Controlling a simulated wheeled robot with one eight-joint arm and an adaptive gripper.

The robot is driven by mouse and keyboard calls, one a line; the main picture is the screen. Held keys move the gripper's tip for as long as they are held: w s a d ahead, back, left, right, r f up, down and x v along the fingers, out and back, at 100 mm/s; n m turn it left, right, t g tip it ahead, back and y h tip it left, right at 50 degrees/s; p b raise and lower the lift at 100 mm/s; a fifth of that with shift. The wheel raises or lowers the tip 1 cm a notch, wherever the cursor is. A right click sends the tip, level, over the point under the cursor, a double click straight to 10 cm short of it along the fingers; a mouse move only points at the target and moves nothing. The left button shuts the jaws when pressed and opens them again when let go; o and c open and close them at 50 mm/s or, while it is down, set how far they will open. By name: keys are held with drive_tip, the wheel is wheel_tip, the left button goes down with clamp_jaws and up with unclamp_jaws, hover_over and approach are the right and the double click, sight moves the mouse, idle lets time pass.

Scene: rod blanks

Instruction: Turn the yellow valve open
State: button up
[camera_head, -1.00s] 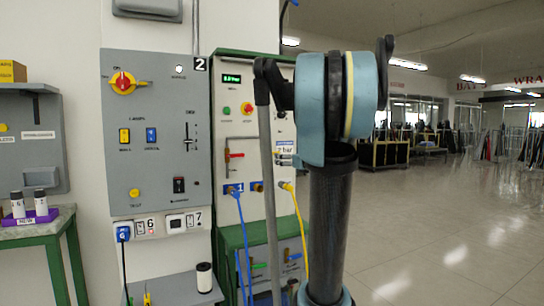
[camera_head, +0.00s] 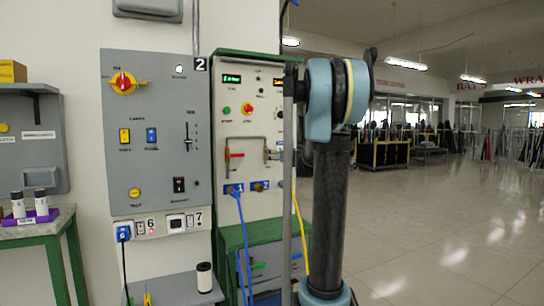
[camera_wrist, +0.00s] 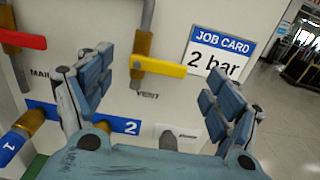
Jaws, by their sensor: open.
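The yellow valve handle (camera_wrist: 160,66) lies roughly level across a brass fitting in the wrist view, above the printed word VENT. My gripper (camera_wrist: 158,72) is open and empty, with one finger on each side of the yellow handle in the picture. The left finger appears close to the handle's left end, and the right finger is below the job card. Whether either finger touches the handle cannot be told. In the head view my arm covers the gripper.
A red valve handle (camera_wrist: 22,40) sits on the left, by the word MAIN. A job card (camera_wrist: 218,52) reads 2 bar. Blue port plates marked 1 and 2 (camera_wrist: 130,126) lie below. In the head view, a grey control panel (camera_head: 155,130) stands left; open floor (camera_head: 450,240) lies right.

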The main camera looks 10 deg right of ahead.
drive_tip(key=shift+x, duration=2.8)
drive_tip(key=shift+c, duration=0.3)
drive_tip(key=c, duration=1)
